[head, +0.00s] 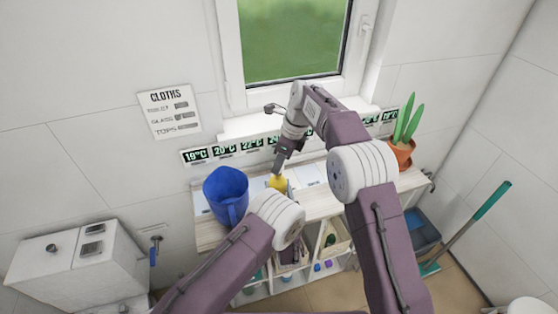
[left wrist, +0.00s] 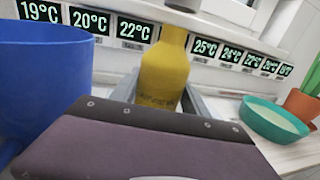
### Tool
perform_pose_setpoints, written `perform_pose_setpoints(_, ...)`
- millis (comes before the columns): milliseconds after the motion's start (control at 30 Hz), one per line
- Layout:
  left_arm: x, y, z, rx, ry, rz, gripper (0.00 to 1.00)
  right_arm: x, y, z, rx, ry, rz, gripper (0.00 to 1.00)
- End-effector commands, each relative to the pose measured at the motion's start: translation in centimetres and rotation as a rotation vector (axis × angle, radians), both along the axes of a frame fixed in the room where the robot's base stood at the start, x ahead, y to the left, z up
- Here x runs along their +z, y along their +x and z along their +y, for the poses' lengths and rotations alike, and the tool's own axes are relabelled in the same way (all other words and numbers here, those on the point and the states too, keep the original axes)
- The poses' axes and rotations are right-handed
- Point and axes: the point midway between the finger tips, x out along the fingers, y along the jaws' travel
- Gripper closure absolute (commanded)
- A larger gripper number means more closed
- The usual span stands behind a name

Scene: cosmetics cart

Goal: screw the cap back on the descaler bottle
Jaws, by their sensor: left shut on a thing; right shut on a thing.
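The yellow descaler bottle (head: 278,184) stands upright on the cart top beside the blue jug. It shows large in the left wrist view (left wrist: 164,78), between the fingers of my left gripper (left wrist: 163,98), which is shut on its body. In the head view my left wrist hides that grip. My right gripper (head: 280,164) points down from above at the bottle's top and is shut on the cap. The cap is mostly hidden; a grey piece (left wrist: 183,4) shows right above the bottle's neck at the left wrist view's top edge. I cannot tell whether it touches the neck.
A blue jug (head: 227,194) stands close to the left of the bottle. A teal bowl (left wrist: 272,120) and a potted plant (head: 402,146) stand to the right. Temperature displays (head: 222,150) line the wall behind. A teal-handled broom (head: 468,225) leans at the far right.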

Motion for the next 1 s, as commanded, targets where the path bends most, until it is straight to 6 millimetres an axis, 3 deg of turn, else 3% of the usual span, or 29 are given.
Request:
perform_pose_setpoints(400, -0.1, 0.0, 0.0, 0.000, 0.001, 0.002, 1.00, 0.0, 0.0, 0.0, 0.000, 0.000, 0.001, 1.00)
perform_pose_setpoints(733, -0.1, 0.0, 0.0, 0.000, 0.001, 0.002, 1.00, -1.7, 0.0, 0.0, 0.000, 0.001, 0.002, 1.00)
perform_pose_setpoints(1000, -0.1, 0.0, 0.0, 0.000, 0.001, 0.002, 1.00, -1.8, 0.0, 0.0, -0.001, 0.000, 0.001, 1.00)
